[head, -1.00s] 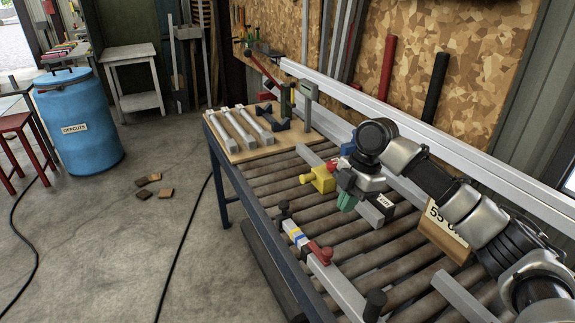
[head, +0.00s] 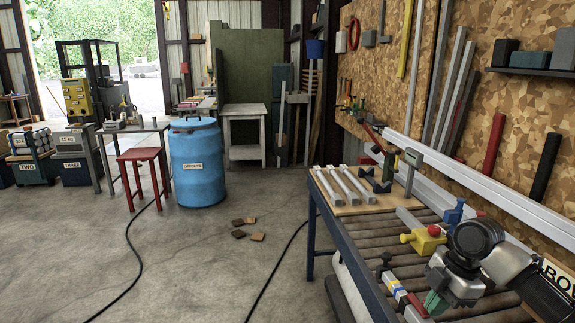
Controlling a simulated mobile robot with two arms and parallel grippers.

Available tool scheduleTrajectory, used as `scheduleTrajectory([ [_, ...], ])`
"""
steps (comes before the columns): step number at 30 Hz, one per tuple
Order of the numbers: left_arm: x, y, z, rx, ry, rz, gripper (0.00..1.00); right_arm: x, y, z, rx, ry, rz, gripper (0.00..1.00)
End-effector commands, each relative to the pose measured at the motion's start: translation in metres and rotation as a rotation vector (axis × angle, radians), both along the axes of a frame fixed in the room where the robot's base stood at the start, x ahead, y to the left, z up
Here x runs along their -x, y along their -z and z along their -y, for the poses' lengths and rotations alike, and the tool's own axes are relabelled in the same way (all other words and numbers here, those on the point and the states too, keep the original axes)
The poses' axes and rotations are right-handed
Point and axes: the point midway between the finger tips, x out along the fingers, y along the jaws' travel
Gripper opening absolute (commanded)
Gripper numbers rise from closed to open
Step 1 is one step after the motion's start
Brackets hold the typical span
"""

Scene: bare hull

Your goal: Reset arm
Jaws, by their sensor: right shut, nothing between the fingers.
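My right gripper (head: 435,303) is in the lower right of the head view, at the end of my silver and black arm. Its green fingertips are closed together with nothing between them. They show over the roller bench (head: 347,253), just right of a rail with blue, yellow and red parts (head: 399,293). I cannot tell how high they are above the rollers. A yellow block with a red knob (head: 425,240) shows beyond the gripper. My arm hides part of the bench and rollers. My left gripper is not in view.
A wooden board with several grey bars (head: 345,187) lies at the bench's far end. A blue barrel (head: 197,162), a red stool (head: 142,170) and a white side table (head: 243,130) stand beyond. Wood offcuts (head: 239,234) and black cables lie on otherwise open floor.

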Motion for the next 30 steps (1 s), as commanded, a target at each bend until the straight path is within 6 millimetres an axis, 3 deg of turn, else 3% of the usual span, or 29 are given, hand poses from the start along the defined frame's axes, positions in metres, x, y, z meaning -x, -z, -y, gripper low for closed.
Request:
scheduleTrajectory([
  [9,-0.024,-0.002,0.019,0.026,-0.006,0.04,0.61,0.022,0.054,-0.039,0.027,0.073,-0.016,0.0],
  [17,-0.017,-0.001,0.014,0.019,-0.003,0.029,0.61,0.062,0.112,-0.084,0.023,0.222,-0.019,0.0],
  [24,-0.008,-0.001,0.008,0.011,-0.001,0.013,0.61,0.139,0.165,-0.131,-0.049,0.59,-0.019,0.0],
  [30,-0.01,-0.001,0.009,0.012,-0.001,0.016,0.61,0.197,0.178,-0.131,-0.09,0.982,-0.022,0.0],
])
